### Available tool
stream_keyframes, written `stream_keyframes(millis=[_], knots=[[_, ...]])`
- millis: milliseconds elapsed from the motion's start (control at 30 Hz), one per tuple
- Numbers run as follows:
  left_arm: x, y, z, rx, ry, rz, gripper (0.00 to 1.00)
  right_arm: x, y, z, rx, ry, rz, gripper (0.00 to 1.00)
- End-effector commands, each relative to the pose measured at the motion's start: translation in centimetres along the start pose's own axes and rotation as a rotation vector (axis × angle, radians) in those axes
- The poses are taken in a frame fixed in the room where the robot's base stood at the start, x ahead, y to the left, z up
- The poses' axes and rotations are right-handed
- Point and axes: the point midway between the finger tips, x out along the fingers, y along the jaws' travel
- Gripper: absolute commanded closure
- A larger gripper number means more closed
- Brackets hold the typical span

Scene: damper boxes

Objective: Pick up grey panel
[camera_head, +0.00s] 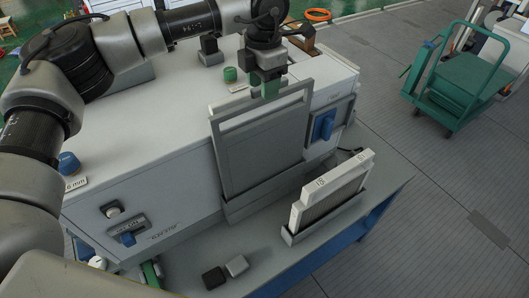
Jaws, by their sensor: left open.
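The grey panel (260,155) stands upright, slightly tilted, against the front of the large white box (140,165). It has an open handle frame at its top, and its lower edge sits in a grey holder (265,193). The far finger is partly hidden. My right gripper is not in view.
A white-topped panel (332,188) stands in a second holder on the grey table (200,260), right of centre. Blue knobs (324,124) stick out from the box. A green cart (455,90) stands on the floor at right.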

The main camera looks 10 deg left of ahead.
Motion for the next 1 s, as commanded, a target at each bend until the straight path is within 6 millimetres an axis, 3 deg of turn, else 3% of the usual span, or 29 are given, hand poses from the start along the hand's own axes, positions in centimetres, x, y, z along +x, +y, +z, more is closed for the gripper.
stream_keyframes(millis=[200, 267, 400, 633, 933, 1000], knots=[[2.4, -0.9, 0.4, 0.003, 0.004, -0.003, 0.53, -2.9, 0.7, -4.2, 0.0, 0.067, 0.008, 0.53], [3.5, -0.8, 0.4, 0.001, 0.003, -0.003, 0.53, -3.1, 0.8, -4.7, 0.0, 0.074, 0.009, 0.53], [4.8, -0.8, 0.4, 0.002, 0.001, -0.002, 0.53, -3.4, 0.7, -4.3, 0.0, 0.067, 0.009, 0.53], [5.1, -0.8, 0.5, 0.002, -0.001, -0.001, 0.53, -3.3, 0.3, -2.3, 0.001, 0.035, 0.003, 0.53], [5.0, -0.8, 0.5, 0.002, -0.001, -0.001, 0.99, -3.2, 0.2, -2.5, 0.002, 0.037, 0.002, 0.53], [5.0, -0.8, 0.5, 0.002, -0.001, -0.001, 1.0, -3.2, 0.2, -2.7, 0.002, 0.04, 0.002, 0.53]])
